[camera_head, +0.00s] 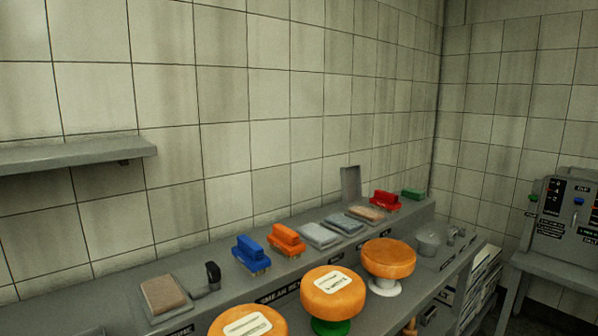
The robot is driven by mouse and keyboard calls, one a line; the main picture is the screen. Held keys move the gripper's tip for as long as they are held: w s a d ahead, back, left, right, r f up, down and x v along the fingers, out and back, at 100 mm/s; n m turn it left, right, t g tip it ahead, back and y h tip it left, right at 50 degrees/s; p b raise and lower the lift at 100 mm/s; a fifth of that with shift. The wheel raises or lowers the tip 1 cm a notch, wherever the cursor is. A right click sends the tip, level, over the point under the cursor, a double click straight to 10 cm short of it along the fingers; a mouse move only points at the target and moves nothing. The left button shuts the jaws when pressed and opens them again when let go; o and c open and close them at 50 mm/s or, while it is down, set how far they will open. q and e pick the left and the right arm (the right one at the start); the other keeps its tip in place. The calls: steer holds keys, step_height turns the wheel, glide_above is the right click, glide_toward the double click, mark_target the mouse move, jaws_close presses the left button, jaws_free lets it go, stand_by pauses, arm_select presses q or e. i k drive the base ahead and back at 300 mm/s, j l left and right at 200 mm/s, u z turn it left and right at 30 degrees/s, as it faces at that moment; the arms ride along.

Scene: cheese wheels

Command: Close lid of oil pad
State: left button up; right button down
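An upright grey lid (350,184) stands open at the back of the counter, near the wall. Below it lie a tan pad (366,213) and a grey-blue pad (344,223), close together; I cannot tell which of them the lid belongs to. Another grey pad (320,235) lies just left of these. A brown pad (163,294) in a grey tray lies at the front left. Labels on the counter are too small to tell which pad is the oil pad. Neither of my grippers is in view.
Blue (251,252), orange (287,240) and red (384,200) brushes stand along the counter (219,283). Orange cheese wheels (389,257) on stands are in front of it. A wall shelf (75,154) juts out at left. A machine (567,215) stands at right.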

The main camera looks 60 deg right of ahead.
mark_target(350, 176)
steer(key=k+l+u, duration=0.1)
steer(key=l+u, duration=0.15)
steer(key=l, duration=0.15)
steer(key=k+l+u, duration=0.2)
steer(key=l, duration=0.15)
steer(key=l+u, duration=0.25)
steer(key=k+l+u, duration=0.2)
steer(key=l, duration=0.2)
